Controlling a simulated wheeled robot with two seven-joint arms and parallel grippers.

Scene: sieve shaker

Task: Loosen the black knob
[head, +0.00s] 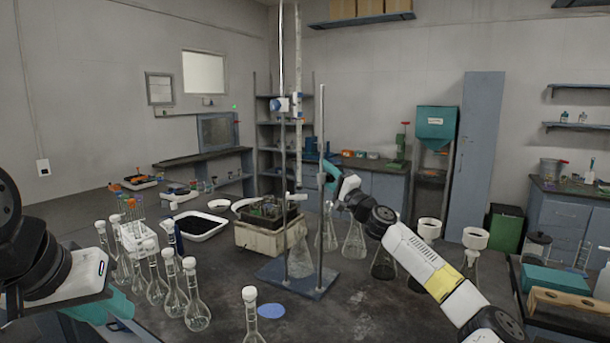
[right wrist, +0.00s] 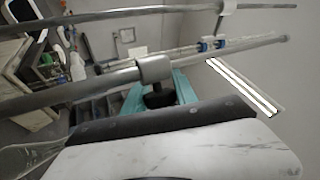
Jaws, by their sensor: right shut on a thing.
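The black knob (right wrist: 158,97) shows in the right wrist view, just below a grey clamp collar (right wrist: 153,68) on a metal rod (right wrist: 80,90). My right gripper (right wrist: 160,95) has a teal finger on each side of the knob and is shut on it. In the head view my right gripper (head: 329,176) is at the right rod (head: 321,230) of the two-rod stand, and the knob is hard to make out there. My left gripper (head: 100,308) is low at the left edge, partly cut off. Its jaw opening cannot be made out.
The stand's blue-grey base (head: 285,282) is on the dark bench. Several white-stoppered flasks (head: 197,312) stand at the left and front. Conical flasks (head: 354,240) stand behind the base. A white tray (head: 200,226) and a beige box (head: 262,238) are farther back.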

